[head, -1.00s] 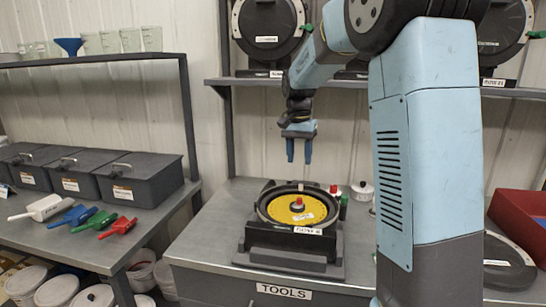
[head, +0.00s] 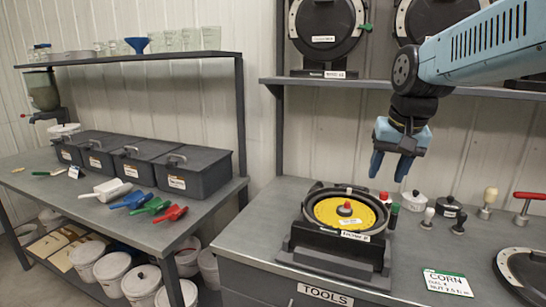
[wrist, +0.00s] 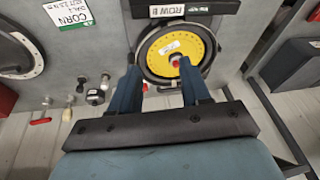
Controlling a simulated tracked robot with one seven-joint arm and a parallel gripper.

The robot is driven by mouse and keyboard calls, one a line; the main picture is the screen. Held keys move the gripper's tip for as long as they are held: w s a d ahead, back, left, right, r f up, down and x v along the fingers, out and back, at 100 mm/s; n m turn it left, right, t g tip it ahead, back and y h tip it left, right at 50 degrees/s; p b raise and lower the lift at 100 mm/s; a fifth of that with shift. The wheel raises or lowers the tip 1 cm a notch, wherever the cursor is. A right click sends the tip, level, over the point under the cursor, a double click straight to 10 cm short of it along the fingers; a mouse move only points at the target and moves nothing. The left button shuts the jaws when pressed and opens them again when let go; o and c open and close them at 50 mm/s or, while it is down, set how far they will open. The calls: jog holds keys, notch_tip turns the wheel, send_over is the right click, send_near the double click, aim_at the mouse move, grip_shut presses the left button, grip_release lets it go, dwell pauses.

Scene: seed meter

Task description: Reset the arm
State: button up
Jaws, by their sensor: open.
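My gripper (head: 393,166) is open and empty in the head view. It hangs from my blue arm above the bench, a little right of the seed meter. The seed meter (head: 334,248) is a black housing with a yellow disc (head: 343,211) and a red knob in the middle. In the wrist view my gripper's two blue fingers (wrist: 161,91) are spread apart, with the yellow disc (wrist: 188,43) beyond them. Nothing is between the fingertips.
A white pot (head: 413,201), a black pot (head: 448,206) and a red-handled tool (head: 527,208) stand on the tools bench. A green CORN card (head: 447,283) lies at the front. Grey bins (head: 193,175) and coloured scoops (head: 151,205) are on the left bench. A shelf (head: 430,88) runs behind my arm.

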jog(key=s+f+n+t, duration=0.2)
jog(key=s+f, duration=0.1)
jog(key=s, duration=0.8)
jog(key=shift+a+n, duration=0.25)
jog(key=shift+n, duration=0.05)
jog(key=shift+s+f, duration=0.1)
jog(key=shift+s, duration=0.15)
jog(key=shift+c, duration=0.4)
